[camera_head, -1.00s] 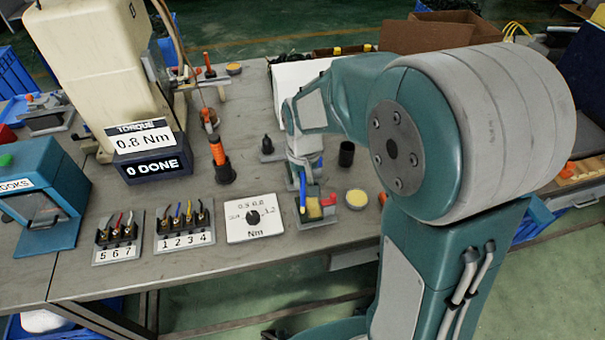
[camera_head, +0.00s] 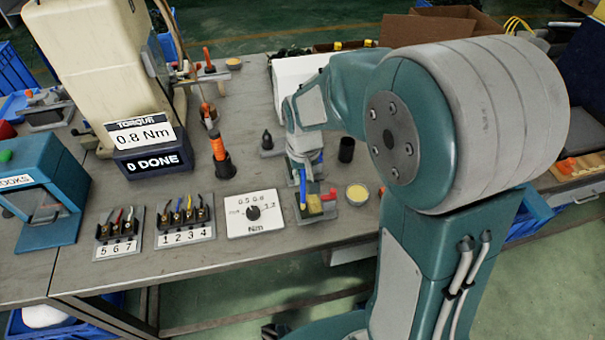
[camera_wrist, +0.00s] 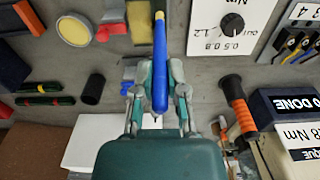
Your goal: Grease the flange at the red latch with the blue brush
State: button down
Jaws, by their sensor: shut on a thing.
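My gripper (camera_wrist: 158,95) is shut on the blue brush (camera_wrist: 160,62), whose yellowish tip points away from the wrist. In the head view the brush (camera_head: 302,188) hangs below my gripper (camera_head: 303,170) at the bench's front part. Its tip overlaps a yellow block (camera_wrist: 140,22); I cannot tell whether they touch. A red latch-like part (camera_wrist: 104,32) sits beside the yellow block on a small grey fixture, and shows in the head view (camera_head: 328,196). The flange itself is not clearly visible. A round tin with a yellow top (camera_wrist: 73,29) stands near the fixture.
A torque dial card (camera_head: 254,214) and numbered wire holders (camera_head: 185,222) lie left of the fixture. An orange-handled driver (camera_head: 219,153) stands behind the dial card. A black cup (camera_head: 346,149) stands behind the tin. Bare bench shows in front of the holders.

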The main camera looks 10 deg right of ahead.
jog(key=shift+w, duration=0.15)
jog(key=shift+w, duration=0.3)
jog(key=shift+s, duration=0.9)
jog(key=shift+w, duration=0.15)
jog(key=shift+w+f, duration=0.1)
jog(key=shift+w, duration=0.65)
jog(key=shift+s, duration=0.15)
